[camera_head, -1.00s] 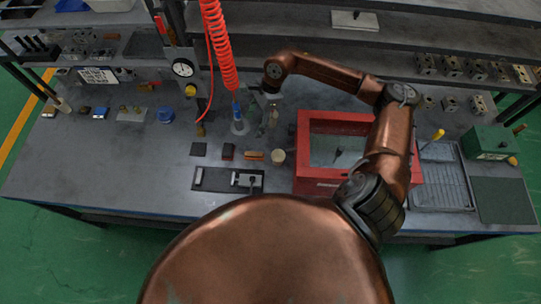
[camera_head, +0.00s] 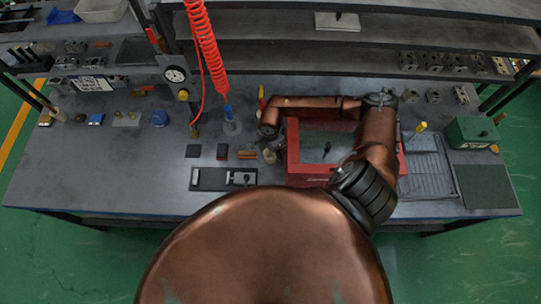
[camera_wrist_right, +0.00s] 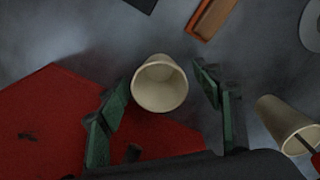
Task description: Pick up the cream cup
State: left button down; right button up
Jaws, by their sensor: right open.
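A cream cup (camera_head: 269,156) stands on the table by the left side of the red-framed box, partly hidden by my right wrist. In the right wrist view the cream cup (camera_wrist_right: 160,84) shows its open mouth and looks empty. My right gripper (camera_wrist_right: 160,90) is open, with one green-padded finger to each side of this cup in the picture. I cannot tell whether the fingers reach down around it. A second cream-coloured cup (camera_wrist_right: 282,118), with a dark and red tool in it, is at the right of that view. My left gripper is not in view.
The red-framed box (camera_head: 293,172) is close beside the cup. A red coiled hose (camera_head: 204,45) hangs behind. A black tray (camera_head: 208,180) lies in front.

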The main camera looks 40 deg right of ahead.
jog(key=shift+f, duration=0.35)
jog(key=shift+c, duration=0.3)
jog(key=c, duration=1.4)
jog(key=shift+o, duration=0.2)
jog(key=shift+r, duration=0.1)
